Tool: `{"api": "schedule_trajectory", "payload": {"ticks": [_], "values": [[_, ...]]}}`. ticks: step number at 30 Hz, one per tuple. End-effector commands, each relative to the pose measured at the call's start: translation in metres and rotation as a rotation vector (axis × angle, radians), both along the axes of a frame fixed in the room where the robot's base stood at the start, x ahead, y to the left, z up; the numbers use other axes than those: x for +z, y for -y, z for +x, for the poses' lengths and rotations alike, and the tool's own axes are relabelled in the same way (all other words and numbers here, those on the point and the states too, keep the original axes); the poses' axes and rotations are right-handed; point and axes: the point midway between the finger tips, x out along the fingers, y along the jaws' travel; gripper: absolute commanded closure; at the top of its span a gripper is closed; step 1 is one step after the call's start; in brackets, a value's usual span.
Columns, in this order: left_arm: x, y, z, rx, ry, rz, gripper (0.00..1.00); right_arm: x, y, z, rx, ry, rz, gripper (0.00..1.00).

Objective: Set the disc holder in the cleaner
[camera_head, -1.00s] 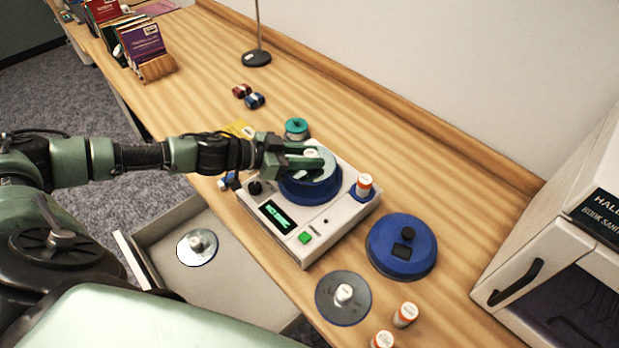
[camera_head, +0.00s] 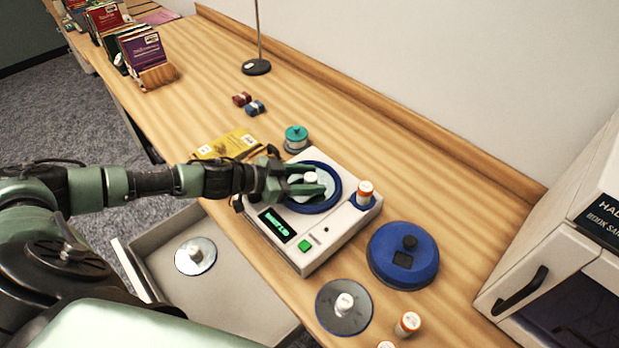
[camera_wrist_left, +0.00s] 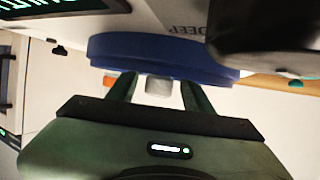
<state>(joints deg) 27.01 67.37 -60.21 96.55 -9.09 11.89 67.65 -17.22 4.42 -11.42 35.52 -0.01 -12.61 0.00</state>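The cleaner (camera_head: 318,240) is a white box with a green display, a green button and a round blue well (camera_head: 337,188) on top. The disc holder, a pale disc (camera_head: 322,198) with a white knob (camera_head: 311,178), lies inside the blue well and looks level. My left gripper (camera_head: 308,179) is over it, with one finger on each side of the knob. In the left wrist view the knob (camera_wrist_left: 158,87) stands between the fingers with gaps on both sides, so the gripper is open. Part of the disc is hidden by the fingers. My right gripper is not in view.
A blue round lid (camera_head: 425,262) lies right of the cleaner, near a dark disc (camera_head: 338,318) and orange-white bottles (camera_head: 407,324). Another disc (camera_head: 190,260) lies in the open drawer (camera_head: 235,300). A teal spool (camera_head: 296,134) stands behind the cleaner. A white cabinet (camera_head: 520,265) is at right.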

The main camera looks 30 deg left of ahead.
Motion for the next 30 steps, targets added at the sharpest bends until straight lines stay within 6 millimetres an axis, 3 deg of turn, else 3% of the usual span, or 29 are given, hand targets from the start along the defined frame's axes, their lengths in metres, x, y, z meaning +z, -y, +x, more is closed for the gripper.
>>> {"api": "schedule_trajectory", "payload": {"ticks": [10,21,28,30], "values": [[0.006,0.000,0.000,-0.001,0.002,0.001,0.49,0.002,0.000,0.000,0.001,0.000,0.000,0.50],[0.022,-0.040,-0.046,-0.003,-0.005,0.007,0.49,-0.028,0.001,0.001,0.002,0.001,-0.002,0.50],[0.035,-0.056,-0.065,-0.003,-0.005,0.004,0.49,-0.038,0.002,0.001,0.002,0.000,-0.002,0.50],[0.041,-0.061,-0.071,-0.005,-0.009,0.004,0.49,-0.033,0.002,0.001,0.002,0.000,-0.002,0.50]]}}
